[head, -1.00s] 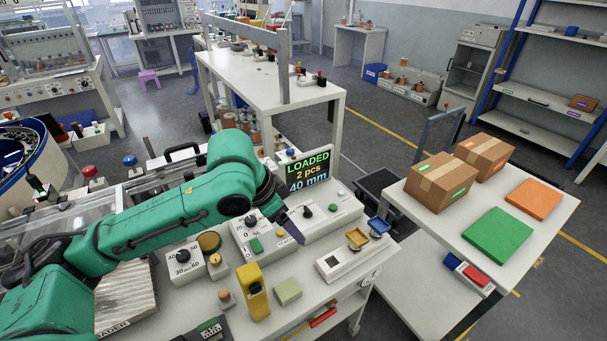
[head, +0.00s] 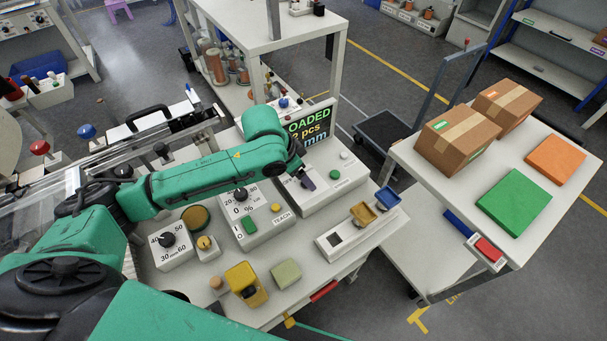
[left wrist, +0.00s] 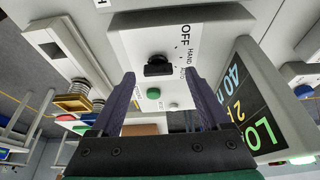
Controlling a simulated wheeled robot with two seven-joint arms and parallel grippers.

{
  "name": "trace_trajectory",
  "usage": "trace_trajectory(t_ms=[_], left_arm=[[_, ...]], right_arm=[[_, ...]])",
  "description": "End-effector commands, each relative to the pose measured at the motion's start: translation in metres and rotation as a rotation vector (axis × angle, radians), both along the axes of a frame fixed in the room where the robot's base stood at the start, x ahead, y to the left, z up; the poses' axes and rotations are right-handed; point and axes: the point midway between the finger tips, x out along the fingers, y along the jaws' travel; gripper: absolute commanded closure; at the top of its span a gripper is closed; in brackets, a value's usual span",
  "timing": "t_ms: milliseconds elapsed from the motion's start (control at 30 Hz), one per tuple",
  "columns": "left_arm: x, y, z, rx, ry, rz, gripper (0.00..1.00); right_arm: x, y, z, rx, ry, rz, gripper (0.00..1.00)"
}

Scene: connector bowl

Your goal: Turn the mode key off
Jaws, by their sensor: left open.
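The mode key is a black knob (left wrist: 158,66) on the pale control box (left wrist: 125,40), beside the printed words OFF, HAND and a third label. I cannot tell which mark it points at. My left gripper (left wrist: 161,76) is open, its two dark purple fingers on either side of the knob in the left wrist view, with gaps visible. I cannot tell how far the fingertips are from the box face. In the head view my left gripper (head: 307,181) is at the control box (head: 345,187) and hides the key. My right gripper is in neither view.
A lit display (head: 308,130) stands just behind the box. A green button (head: 334,174) and a white button (head: 344,155) are close to the gripper. A dial box marked TEACH (head: 262,228) is to its left, and a fixture with yellow and blue cups (head: 345,236) in front.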

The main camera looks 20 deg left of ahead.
Motion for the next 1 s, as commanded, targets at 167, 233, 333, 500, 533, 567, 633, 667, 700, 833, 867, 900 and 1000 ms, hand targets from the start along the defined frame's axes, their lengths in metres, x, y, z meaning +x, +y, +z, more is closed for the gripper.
trace_trajectory(t_ms=[167,233,333,500,533,567,633,667,700,833,867,900,1000], left_arm=[[0.005,-0.004,-0.014,0.0,-0.002,-0.001,0.2],[0.005,-0.004,-0.015,0.0,-0.002,-0.001,0.2],[0.005,-0.004,-0.015,0.0,-0.002,-0.001,0.2],[0.005,-0.004,-0.014,0.0,-0.002,-0.001,0.7],[0.005,-0.004,-0.014,0.0,-0.002,-0.001,0.81],[0.005,-0.004,-0.014,0.0,-0.002,-0.001,0.93],[0.005,-0.004,-0.014,0.0,-0.002,-0.001,1.0],[0.005,-0.004,-0.014,0.0,-0.002,-0.001,1.0],[0.005,-0.004,-0.014,0.001,-0.002,0.001,1.0],[0.005,-0.004,-0.013,0.0,-0.001,0.013,1.0],[0.005,-0.004,-0.012,0.0,-0.001,0.019,1.0],[0.005,-0.004,-0.012,-0.001,-0.002,0.03,1.0],[0.004,-0.005,-0.01,0.0,-0.001,0.067,1.0]], right_arm=[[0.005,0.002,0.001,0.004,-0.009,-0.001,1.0],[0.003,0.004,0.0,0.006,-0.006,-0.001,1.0],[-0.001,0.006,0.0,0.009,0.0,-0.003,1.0],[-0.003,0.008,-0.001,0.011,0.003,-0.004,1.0],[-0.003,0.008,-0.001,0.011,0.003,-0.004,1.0],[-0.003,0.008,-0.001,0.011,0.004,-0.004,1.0],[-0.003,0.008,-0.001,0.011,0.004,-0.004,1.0],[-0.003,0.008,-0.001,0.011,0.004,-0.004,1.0],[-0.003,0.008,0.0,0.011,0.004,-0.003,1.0],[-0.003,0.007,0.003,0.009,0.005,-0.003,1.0],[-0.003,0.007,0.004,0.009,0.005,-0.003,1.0],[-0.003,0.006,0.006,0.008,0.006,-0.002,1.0],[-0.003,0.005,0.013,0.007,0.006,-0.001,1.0]])
